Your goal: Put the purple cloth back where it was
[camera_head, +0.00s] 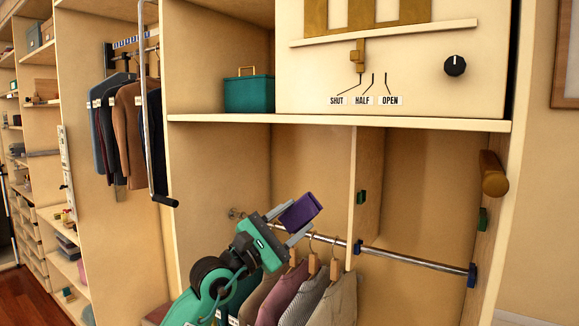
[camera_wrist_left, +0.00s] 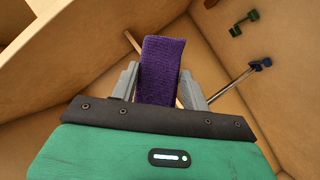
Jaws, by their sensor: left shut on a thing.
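The purple cloth (camera_head: 299,211) is a small folded piece held up in front of the open wardrobe bay. My left gripper (camera_head: 290,222) is shut on it, just above the hanging rail in the head view. In the left wrist view the purple cloth (camera_wrist_left: 161,70) stands up between the two grey fingers of my left gripper (camera_wrist_left: 159,84). The cloth shows clear of the shelf and walls, though its exact distance from the rail is hard to tell. My right gripper is in neither view.
A metal rail (camera_head: 412,260) with blue end brackets carries several hanging garments (camera_head: 290,299) below the gripper. Above is a shelf edge (camera_head: 340,121) with a teal box (camera_head: 249,93) and a panel with a lever (camera_head: 357,55). A wooden peg (camera_head: 493,174) juts from the right wall.

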